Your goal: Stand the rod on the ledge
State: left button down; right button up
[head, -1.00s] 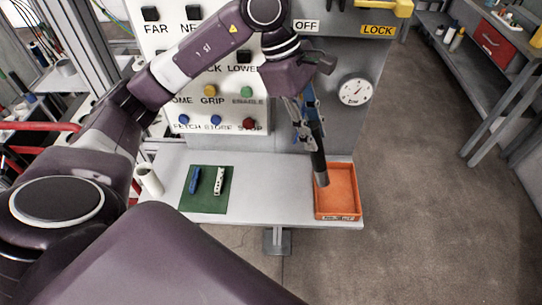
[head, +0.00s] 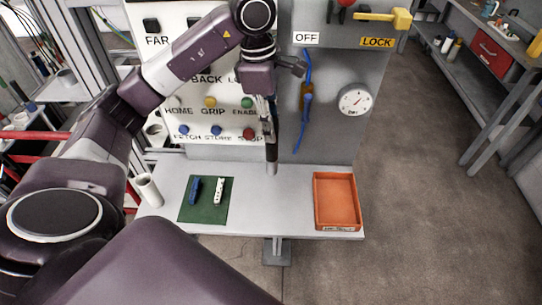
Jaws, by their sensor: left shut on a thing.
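The rod (head: 271,154) is dark with a lighter grey lower end and hangs close to upright. My left gripper (head: 268,118) is shut on its upper part, which the fingers partly hide. The ledge (head: 270,205) is the pale grey shelf below the button panel. The rod's lower end shows against the back part of the ledge, between the green mat and the orange tray. I cannot tell whether it touches the surface. My right gripper is not in view.
A green mat (head: 207,213) with a blue piece (head: 195,189) and a white piece (head: 219,190) lies at left. A white cylinder (head: 148,190) is at the left end. The orange tray (head: 321,206) is at right. A dial (head: 355,100) and blue cable (head: 307,70) are on the panel.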

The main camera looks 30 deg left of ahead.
aim_at(271, 156)
pick_arm(q)
notch_tip(271, 156, down, 6)
jog(key=shift+s+r+p, duration=0.1)
jog(key=shift+r+p, duration=0.15)
jog(key=shift+p, duration=0.35)
notch_tip(271, 156, down, 4)
jog(key=shift+f+p, duration=0.25)
jog(key=shift+p, duration=0.35)
jog(key=shift+f, duration=0.2)
jog(key=c, duration=1.7)
grip_release()
jog(key=shift+o, duration=0.2)
